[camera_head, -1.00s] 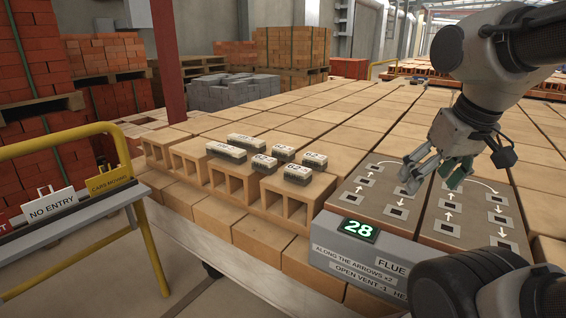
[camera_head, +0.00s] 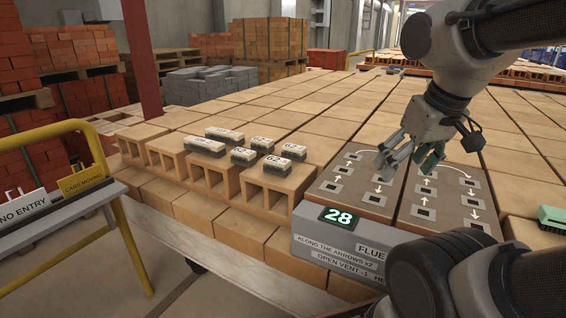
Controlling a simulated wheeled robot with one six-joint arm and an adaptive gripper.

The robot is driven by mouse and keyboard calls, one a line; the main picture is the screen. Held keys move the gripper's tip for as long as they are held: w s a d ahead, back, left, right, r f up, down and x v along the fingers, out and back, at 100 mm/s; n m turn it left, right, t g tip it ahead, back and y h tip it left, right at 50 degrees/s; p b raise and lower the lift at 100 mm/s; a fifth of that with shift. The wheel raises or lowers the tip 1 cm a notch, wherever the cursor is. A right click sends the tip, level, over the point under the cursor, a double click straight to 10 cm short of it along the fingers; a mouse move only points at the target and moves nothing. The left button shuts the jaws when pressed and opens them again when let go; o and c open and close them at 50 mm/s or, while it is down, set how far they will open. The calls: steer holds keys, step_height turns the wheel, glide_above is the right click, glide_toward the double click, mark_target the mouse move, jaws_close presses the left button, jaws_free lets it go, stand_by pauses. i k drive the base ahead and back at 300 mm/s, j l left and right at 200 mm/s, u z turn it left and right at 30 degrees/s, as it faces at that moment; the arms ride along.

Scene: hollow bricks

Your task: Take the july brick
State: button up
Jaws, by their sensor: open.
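Several small blocks with pale, marked tops and dark sides sit on the hollow tan bricks left of centre. They include a long front-left block (camera_head: 204,147), a long back block (camera_head: 224,135) and shorter ones (camera_head: 244,156), (camera_head: 262,145), (camera_head: 276,167) and (camera_head: 293,152). Their markings are too small to read surely, so I cannot tell which one is the july brick. My gripper (camera_head: 404,168) is open and empty, fingers pointing down above the flue panel, well to the right of the blocks.
The grey flue box (camera_head: 325,247) shows a green 28 on its display (camera_head: 341,216). Its brown arrowed panel (camera_head: 350,190) lies behind. A yellow rail (camera_head: 128,235) with signs stands at left. Stacked bricks fill the back. A green object (camera_head: 551,217) shows at the right edge.

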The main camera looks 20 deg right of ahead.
mark_target(264, 146)
steer(key=i+j+z, duration=0.2)
steer(key=j, duration=0.2)
steer(key=i+j+z, duration=0.2)
steer(key=j, duration=0.2)
steer(key=i+j+z, duration=0.15)
steer(key=j, duration=0.35)
steer(key=i+j+z, duration=0.2)
steer(key=j, duration=0.25)
steer(key=i+j+z, duration=0.2)
steer(key=j, duration=0.3)
steer(key=j+z, duration=0.2)
steer(key=j, duration=0.3)
